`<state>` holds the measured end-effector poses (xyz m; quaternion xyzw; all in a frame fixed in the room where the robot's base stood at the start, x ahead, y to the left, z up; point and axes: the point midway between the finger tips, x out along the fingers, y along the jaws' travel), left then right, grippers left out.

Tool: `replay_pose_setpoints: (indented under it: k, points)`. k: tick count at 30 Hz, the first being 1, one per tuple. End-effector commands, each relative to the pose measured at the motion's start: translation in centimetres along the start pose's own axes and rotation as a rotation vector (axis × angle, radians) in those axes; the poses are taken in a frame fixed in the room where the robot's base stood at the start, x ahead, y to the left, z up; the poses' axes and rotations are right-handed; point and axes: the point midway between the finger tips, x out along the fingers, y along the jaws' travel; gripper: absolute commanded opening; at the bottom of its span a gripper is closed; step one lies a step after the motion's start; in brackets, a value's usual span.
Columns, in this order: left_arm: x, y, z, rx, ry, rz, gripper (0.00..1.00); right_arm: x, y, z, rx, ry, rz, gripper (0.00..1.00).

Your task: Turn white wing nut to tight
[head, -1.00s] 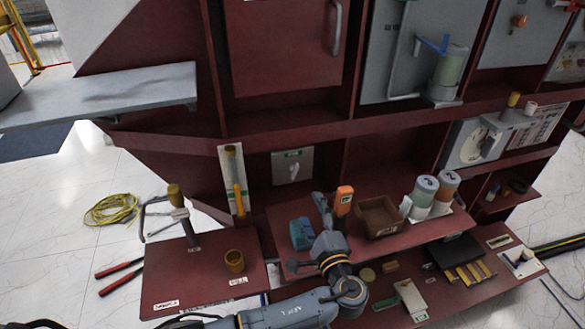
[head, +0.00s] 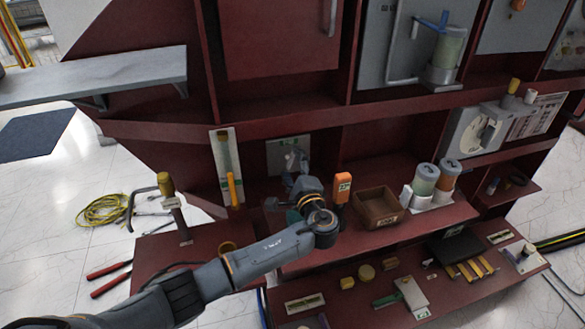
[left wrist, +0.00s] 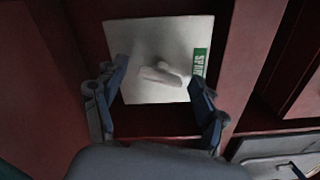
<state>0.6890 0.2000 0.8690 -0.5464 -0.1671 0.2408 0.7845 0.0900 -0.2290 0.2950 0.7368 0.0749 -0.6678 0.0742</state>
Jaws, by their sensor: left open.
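The white wing nut (left wrist: 160,76) sits at the middle of a square white plate (left wrist: 134,36) on the dark red back wall. The plate bears a green label. My left gripper (left wrist: 158,78) is open, with its two blue-grey fingers on either side of the wing nut and apart from it. In the head view my left gripper (head: 292,170) is in front of the white plate (head: 277,158) and hides part of it; the wing nut cannot be made out clearly there. My right gripper is not in view.
To the right on the shelf stand an orange device (head: 342,186), a brown open box (head: 379,207) and two lidded cylinders. Loose parts lie on the lower board.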

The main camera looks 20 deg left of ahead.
Motion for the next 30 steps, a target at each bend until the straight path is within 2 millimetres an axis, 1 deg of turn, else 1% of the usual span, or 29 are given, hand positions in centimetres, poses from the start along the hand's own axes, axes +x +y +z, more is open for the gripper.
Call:
replay_pose_setpoints:
  k: [5,6,8,9,11,12,14,23,30]
  points:
    - [0.0,0.0,0.0,0.000,0.000,0.000,0.72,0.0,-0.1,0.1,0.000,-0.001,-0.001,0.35]
    - [0.0,0.0,0.0,0.000,0.000,0.000,0.70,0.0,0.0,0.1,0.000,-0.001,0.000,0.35]
    - [0.0,0.0,0.0,0.000,0.000,0.000,0.57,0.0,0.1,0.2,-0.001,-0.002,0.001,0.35]
    - [0.0,0.0,0.0,0.000,0.000,0.000,0.49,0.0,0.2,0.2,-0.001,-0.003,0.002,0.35]
    - [0.0,0.0,0.0,0.000,0.000,0.000,0.37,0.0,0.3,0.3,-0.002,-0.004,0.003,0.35]
    - [0.0,0.0,0.0,0.000,0.000,0.000,0.29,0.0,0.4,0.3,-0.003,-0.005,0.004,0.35]
    - [0.0,0.0,0.0,0.000,0.000,0.000,0.17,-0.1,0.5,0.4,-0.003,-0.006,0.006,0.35]
    - [0.0,-0.1,0.0,0.030,0.000,0.002,0.17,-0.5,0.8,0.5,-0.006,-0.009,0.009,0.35]
    - [-0.1,-0.4,0.1,0.155,0.002,0.002,0.17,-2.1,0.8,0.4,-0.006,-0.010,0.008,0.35]
